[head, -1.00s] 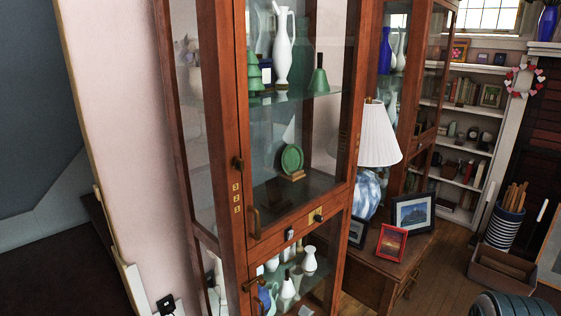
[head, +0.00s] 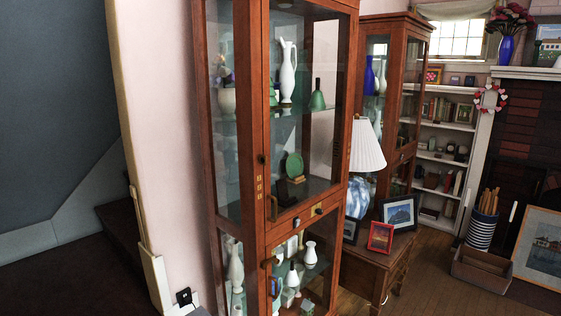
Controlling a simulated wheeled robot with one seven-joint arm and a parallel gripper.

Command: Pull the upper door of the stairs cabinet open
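The near glass-fronted wooden cabinet (head: 210,150) stands in the middle of the head view, beside the pale wall and the stairs. Its upper door (head: 267,110) has a wooden frame and looks shut. White and green vases and a green oval plate show behind the glass. The lower door (head: 268,285) has its own handle below. A second glass cabinet (head: 404,100) stands farther back. My gripper is not in view.
A side table (head: 385,262) with a white-shaded lamp (head: 362,150) and framed pictures stands right of the cabinet. Dark stairs (head: 120,235) lie at the left.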

